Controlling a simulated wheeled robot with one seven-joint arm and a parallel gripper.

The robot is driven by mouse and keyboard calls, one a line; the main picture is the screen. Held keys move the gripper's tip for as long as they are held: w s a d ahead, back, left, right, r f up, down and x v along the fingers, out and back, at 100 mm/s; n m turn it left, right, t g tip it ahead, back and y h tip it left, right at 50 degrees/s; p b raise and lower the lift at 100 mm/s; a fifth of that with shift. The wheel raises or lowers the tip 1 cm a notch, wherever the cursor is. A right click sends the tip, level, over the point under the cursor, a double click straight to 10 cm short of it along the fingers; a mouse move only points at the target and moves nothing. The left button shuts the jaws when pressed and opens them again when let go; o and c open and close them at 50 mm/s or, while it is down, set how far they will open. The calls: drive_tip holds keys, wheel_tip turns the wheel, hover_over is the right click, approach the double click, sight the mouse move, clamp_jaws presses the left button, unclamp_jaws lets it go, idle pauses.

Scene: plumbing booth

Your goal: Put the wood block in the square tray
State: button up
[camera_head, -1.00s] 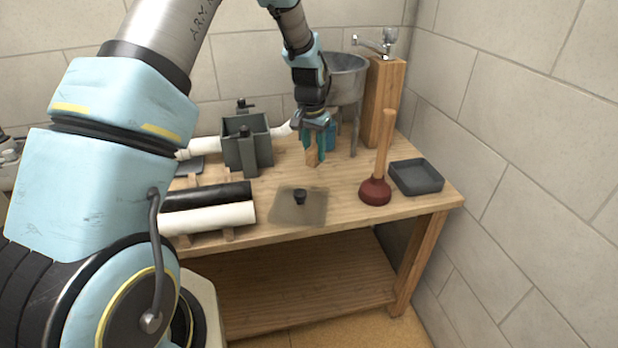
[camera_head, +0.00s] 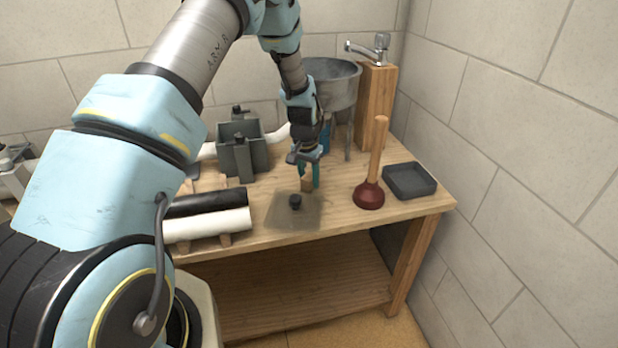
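The wood block (camera_head: 307,185) is small and tan, between the teal fingertips of my gripper (camera_head: 309,182). My gripper points down and looks shut on the block, just behind the grey plate's right part. I cannot tell whether the block touches the table or hangs a little above it. The square tray (camera_head: 425,190) is dark grey, shallow and looks empty. It lies at the table's right end, to the right of my gripper.
A plunger (camera_head: 369,194) with an upright wooden handle stands between my gripper and the tray. A flat plate (camera_head: 283,215) with a black knob lies in front. Pipes (camera_head: 210,224) lie left. A metal basin (camera_head: 335,85) and faucet post (camera_head: 376,105) stand behind.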

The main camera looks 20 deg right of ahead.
drive_tip(key=o, duration=0.5)
drive_tip(key=shift+c, duration=0.2)
